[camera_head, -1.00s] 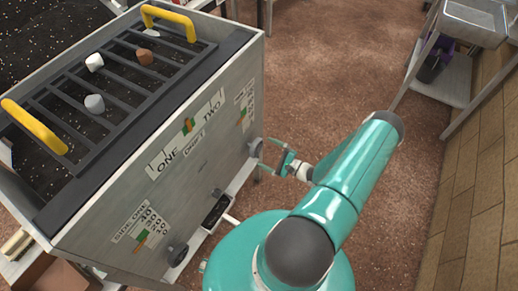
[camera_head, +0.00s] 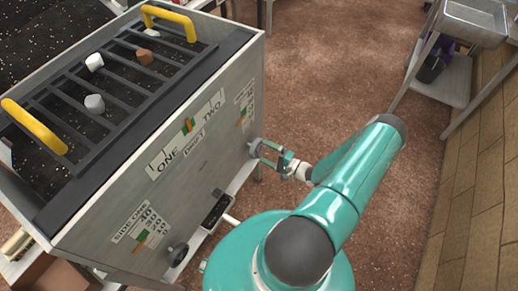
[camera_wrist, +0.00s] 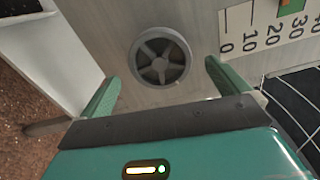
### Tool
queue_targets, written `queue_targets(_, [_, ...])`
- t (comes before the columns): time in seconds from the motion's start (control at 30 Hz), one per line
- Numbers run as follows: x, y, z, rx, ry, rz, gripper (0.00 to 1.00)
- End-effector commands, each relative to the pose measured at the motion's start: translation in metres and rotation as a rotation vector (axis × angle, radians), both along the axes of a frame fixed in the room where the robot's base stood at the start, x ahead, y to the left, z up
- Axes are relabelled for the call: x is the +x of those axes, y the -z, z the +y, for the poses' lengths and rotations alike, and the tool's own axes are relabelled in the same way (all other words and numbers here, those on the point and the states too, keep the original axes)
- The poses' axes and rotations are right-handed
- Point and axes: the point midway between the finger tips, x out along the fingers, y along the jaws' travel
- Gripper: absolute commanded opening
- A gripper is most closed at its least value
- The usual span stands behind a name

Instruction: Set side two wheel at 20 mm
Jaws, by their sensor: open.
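The side two wheel (camera_wrist: 160,57) is a grey spoked wheel on the metal side panel, seen face-on in the wrist view. In the head view it shows small (camera_head: 255,146) near the panel's right edge. My gripper (camera_wrist: 160,74) is open, with one green finger on each side of the wheel and visible gaps between. In the head view my gripper (camera_head: 265,154) is at the wheel; contact cannot be told. The side two scale (camera_wrist: 270,32) reads 0 to 40 in the wrist view. Its green and orange marker (camera_wrist: 291,7) is near 20 to 30, partly cut off.
The side one wheel (camera_head: 177,255) and side one scale (camera_head: 142,222) are lower left on the panel. A dark box (camera_head: 215,211) sits between the wheels. Above, a black grate (camera_head: 120,110) with yellow handles holds small plugs.

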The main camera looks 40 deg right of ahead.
Motion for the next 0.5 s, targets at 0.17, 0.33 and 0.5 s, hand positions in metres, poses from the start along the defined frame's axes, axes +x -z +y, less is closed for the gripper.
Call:
queue_targets(0.17, [0.008, 0.0, 0.003, 0.0, -0.001, -0.001, 1.0])
queue_targets(0.33, [0.015, 0.0, 0.006, 0.001, -0.002, 0.0, 1.0])
queue_targets(0.5, [0.023, 0.0, 0.008, 0.0, -0.001, 0.0, 1.0])
